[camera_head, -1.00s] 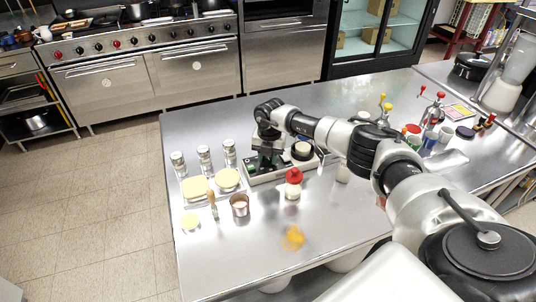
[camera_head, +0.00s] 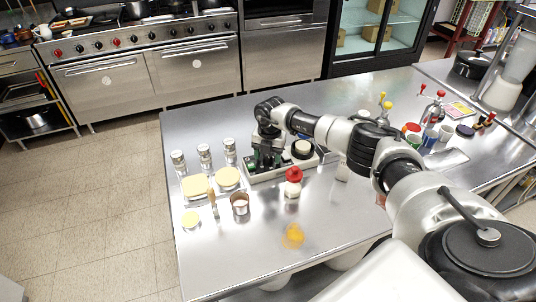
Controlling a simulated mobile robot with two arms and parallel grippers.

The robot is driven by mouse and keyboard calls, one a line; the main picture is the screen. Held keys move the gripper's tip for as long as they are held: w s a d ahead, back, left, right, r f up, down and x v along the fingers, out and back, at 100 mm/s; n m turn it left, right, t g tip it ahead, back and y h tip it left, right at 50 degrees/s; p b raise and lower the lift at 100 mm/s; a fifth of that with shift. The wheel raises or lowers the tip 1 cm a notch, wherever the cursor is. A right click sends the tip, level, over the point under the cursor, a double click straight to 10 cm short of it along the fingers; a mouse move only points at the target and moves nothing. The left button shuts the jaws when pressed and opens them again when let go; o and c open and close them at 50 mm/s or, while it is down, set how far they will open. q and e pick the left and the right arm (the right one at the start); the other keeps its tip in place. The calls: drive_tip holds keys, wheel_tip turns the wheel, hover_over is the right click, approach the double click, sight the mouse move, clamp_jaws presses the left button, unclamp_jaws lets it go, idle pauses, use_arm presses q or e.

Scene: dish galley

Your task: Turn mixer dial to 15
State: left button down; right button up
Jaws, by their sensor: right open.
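A low, light-grey unit (camera_head: 285,171) lies on the steel table and carries dark parts. A round cream-topped black piece (camera_head: 302,149) sits at its right part. I cannot tell for sure which part is the mixer dial, and no number can be read. My right gripper (camera_head: 264,163) points down over the left part of this unit, with its fingers open around or just beside dark green parts. The gripper and wrist hide what lies behind them. My left gripper is not in view.
A red-topped jar (camera_head: 293,183), a copper cup (camera_head: 239,204) and a brush (camera_head: 212,202) stand close in front. Several glass jars and cream-coloured discs are at the left. Bottles and cups crowd the right.

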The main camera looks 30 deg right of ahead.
wheel_tip(320, 180, up, 11)
drive_tip(key=b, duration=0.2)
drive_tip(key=shift+s+d, duration=0.15)
drive_tip(key=shift+s, duration=0.05)
drive_tip(key=shift+f, duration=0.15)
idle(0.5)
